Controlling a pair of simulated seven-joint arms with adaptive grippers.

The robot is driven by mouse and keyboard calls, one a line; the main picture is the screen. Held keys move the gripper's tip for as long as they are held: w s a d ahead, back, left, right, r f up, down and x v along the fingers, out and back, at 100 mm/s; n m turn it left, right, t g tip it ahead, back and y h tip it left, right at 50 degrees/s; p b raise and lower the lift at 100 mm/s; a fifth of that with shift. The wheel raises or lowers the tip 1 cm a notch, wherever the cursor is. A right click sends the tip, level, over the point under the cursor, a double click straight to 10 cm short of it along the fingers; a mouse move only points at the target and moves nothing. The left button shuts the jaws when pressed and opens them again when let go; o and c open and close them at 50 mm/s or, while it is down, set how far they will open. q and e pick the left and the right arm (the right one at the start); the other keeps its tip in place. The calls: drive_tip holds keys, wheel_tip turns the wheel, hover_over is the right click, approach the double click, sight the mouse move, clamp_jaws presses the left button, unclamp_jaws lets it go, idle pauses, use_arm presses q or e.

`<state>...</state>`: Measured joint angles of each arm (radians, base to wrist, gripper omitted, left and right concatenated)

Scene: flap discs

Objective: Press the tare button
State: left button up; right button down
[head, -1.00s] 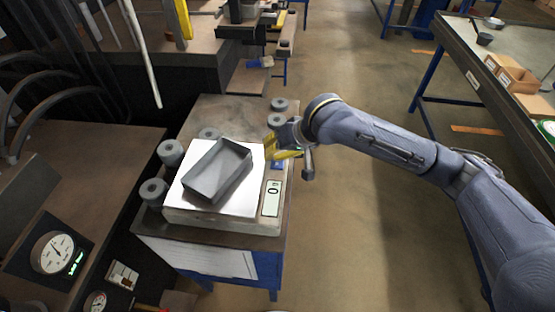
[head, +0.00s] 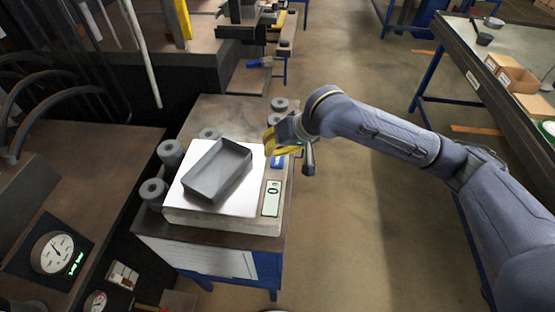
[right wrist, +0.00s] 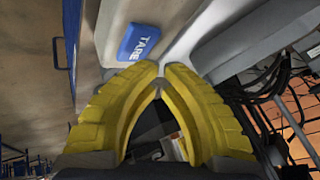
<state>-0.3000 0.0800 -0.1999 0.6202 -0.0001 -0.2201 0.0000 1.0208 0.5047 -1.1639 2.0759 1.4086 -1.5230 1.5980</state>
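The blue tare button (head: 278,162), marked TARE in the right wrist view (right wrist: 139,42), sits on the right side of the bench scale (head: 235,225). The scale's display (head: 272,198) reads 0. A grey open tray (head: 217,171) rests on its white plate. My right gripper (head: 277,147) is by the scale's far right corner, just beyond the button in the head view. In the right wrist view its yellow fingertips (right wrist: 161,69) are nearly together, with nothing seen between them, and they appear apart from the button. My left gripper is not in view.
Grey round discs (head: 153,191) stand around the scale on its stand, at the left and far side. A panel with a gauge (head: 52,252) is at lower left. A workbench with cardboard boxes (head: 516,84) is at right. The floor between is clear.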

sight(273, 158)
drive_tip(key=shift+r, duration=2.4)
